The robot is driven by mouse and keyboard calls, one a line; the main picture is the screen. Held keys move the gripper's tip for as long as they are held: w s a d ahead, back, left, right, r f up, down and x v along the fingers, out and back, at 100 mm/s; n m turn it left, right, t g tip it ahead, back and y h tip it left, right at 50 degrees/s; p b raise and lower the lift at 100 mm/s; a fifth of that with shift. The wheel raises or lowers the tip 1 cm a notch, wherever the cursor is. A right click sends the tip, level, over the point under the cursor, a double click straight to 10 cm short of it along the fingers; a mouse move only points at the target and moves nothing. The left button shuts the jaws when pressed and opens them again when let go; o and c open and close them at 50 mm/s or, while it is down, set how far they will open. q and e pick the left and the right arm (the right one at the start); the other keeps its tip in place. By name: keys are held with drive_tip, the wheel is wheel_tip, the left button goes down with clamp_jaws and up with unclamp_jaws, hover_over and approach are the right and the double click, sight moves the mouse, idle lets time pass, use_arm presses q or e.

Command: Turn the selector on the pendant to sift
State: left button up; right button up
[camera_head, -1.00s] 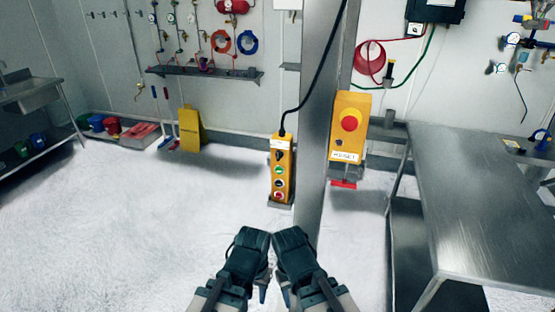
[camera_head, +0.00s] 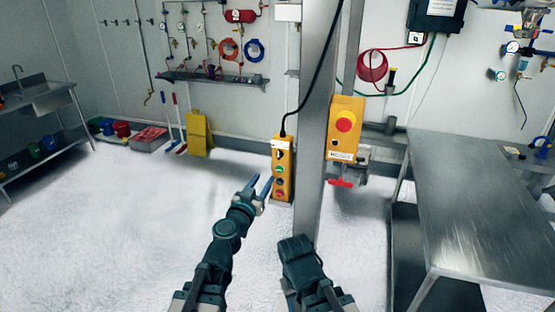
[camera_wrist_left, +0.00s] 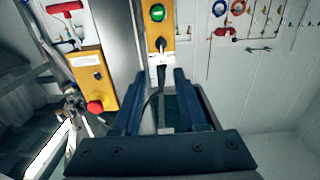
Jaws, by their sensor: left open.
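The pendant (camera_head: 283,170) is a tall yellow box hanging on a black cable in front of the grey post. Its black selector (camera_head: 279,155) is near the top, above a green button. The wrist view shows the pendant (camera_wrist_left: 169,28) upside down, with the selector (camera_wrist_left: 160,45) below the green button. My left gripper (camera_head: 260,184) is open and empty, at the pendant's lower left in the head view. In the wrist view its fingers (camera_wrist_left: 159,74) point toward the cable end, apart from the selector. My right arm is folded at the bottom centre; its fingers are not clear.
A yellow box with a red button (camera_head: 345,123) and a red handle (camera_head: 341,183) stand right of the post (camera_head: 313,140). A steel table (camera_head: 480,190) fills the right side. The pale floor (camera_head: 130,220) at left is open.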

sight(278, 155)
use_arm(q)
drive_tip(key=x, duration=1.4)
drive_tip(key=shift+a, duration=0.15)
drive_tip(key=shift+c, duration=0.2)
clamp_jaws()
